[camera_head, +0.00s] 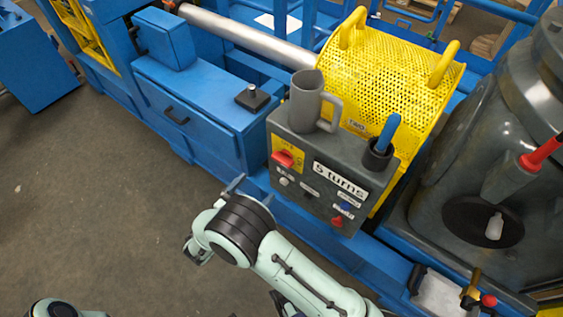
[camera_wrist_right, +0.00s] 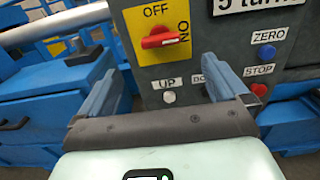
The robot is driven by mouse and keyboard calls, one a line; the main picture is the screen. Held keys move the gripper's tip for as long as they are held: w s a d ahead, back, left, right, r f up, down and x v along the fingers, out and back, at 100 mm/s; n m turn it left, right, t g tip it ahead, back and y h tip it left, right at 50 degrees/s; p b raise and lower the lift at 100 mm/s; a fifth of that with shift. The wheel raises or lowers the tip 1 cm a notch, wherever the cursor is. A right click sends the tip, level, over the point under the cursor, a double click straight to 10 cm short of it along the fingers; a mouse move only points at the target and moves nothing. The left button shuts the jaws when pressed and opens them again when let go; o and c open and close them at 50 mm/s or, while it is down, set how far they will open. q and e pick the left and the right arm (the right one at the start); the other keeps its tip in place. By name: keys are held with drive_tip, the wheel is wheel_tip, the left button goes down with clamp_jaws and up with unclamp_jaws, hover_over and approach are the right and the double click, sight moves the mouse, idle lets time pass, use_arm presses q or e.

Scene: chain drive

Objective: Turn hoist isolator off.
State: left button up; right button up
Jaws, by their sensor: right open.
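The hoist isolator is a red rotary knob (camera_head: 288,158) on a yellow plate at the upper left of a grey control box (camera_head: 310,180). In the right wrist view the knob (camera_wrist_right: 165,39) lies horizontal, towards the sideways ON label at right. OFF is printed above it. My right gripper (camera_head: 253,187) is open and empty in front of the box, below and left of the knob. In the right wrist view its fingers (camera_wrist_right: 160,78) stand apart, with the knob beyond and above the gap. My left gripper is not in view.
Below the knob are an UP button (camera_wrist_right: 169,97) and a partly hidden one beside it. Blue ZERO (camera_wrist_right: 267,52) and red STOP (camera_wrist_right: 259,89) buttons sit right. A grey mug (camera_head: 306,100) and a blue-handled tool in a black cup (camera_head: 378,155) stand on the box. A yellow guard (camera_head: 390,75) is behind.

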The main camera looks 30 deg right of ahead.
sight(279, 162)
drive_tip(key=x, duration=1.2)
drive_tip(key=c, duration=1)
